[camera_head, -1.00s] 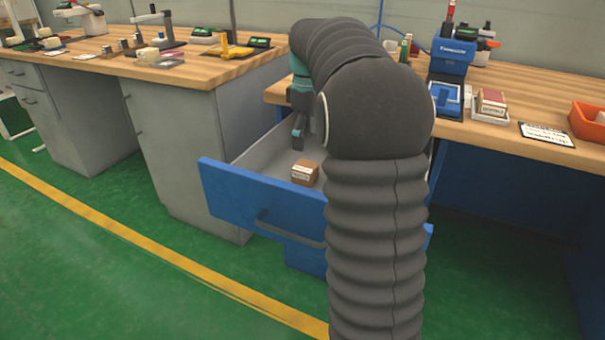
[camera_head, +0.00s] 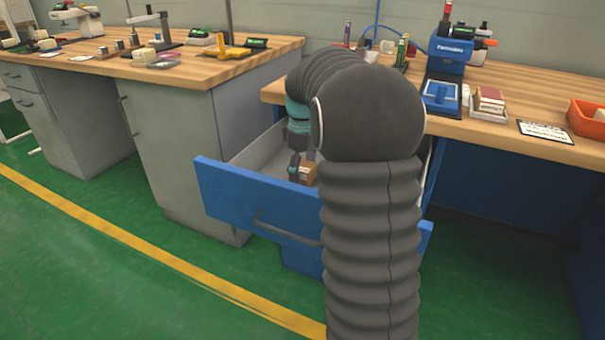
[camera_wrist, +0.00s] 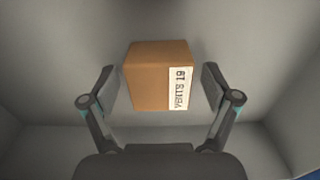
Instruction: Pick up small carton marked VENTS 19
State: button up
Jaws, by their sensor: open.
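The small brown carton (camera_wrist: 146,78) lies in the open drawer, and its white label (camera_wrist: 179,89) reads VENTS 19 in the wrist view. In the head view the carton (camera_head: 308,173) is partly hidden by my gripper and arm. My gripper (camera_wrist: 158,87) is open, with one finger on each side of the carton. A gap shows between each finger and the carton in the wrist view. In the head view my gripper (camera_head: 294,166) is down inside the drawer at the carton.
The blue-fronted drawer (camera_head: 225,198) is pulled out, with pale walls around the carton. The wooden bench (camera_head: 560,150) above carries a blue device (camera_head: 441,95), a boxed red item (camera_head: 489,100), a label card (camera_head: 545,131) and an orange bin (camera_head: 588,118). The drawer floor around the carton is bare.

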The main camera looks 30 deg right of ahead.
jog(key=c, duration=1.3)
jog(key=shift+c, duration=0.2)
